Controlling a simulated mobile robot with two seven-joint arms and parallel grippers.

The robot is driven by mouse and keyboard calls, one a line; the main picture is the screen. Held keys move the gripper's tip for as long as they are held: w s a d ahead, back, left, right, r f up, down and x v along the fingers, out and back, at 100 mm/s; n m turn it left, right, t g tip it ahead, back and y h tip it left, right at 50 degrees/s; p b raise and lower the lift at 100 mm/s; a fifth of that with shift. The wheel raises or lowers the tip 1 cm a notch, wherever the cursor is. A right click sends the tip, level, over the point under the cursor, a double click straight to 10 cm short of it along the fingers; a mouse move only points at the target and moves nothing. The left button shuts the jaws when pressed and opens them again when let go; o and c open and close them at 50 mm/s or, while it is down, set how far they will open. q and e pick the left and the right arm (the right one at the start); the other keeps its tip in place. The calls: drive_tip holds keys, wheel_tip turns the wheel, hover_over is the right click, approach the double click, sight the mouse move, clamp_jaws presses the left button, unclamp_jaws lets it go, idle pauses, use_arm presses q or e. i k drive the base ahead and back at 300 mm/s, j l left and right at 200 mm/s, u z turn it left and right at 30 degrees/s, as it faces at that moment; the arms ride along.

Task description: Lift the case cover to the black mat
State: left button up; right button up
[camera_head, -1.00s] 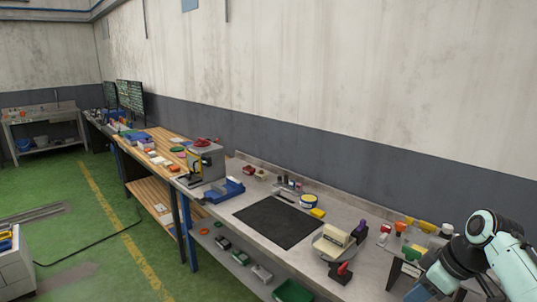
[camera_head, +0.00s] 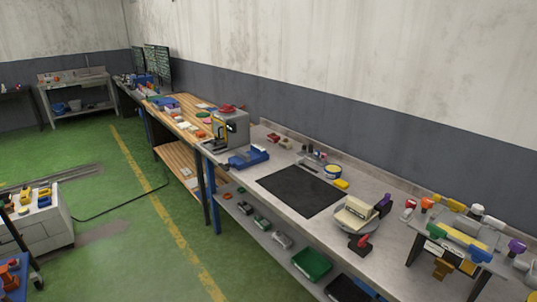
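The black mat (camera_head: 300,190) lies flat on the grey workbench, and nothing is on it. A cream, box-like part that looks like the case cover (camera_head: 355,213) sits on a round grey turntable (camera_head: 343,227) to the right of the mat. The view is too small to tell whether the cover is separate from a case beneath it. Neither of my grippers is in view.
A grey machine (camera_head: 231,130) and a blue tray (camera_head: 248,158) stand left of the mat. A yellow block (camera_head: 341,184) and a blue-and-yellow tin (camera_head: 332,171) lie behind it. A red-handled black tool (camera_head: 361,244) and a purple-topped item (camera_head: 383,204) flank the turntable.

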sight(463, 232)
drive_tip(key=z, duration=1.55)
drive_tip(key=i+j+u, duration=0.15)
drive_tip(key=u, duration=0.15)
drive_tip(key=i+j+u, duration=0.15)
drive_tip(key=u, duration=0.15)
drive_tip(key=i, duration=0.05)
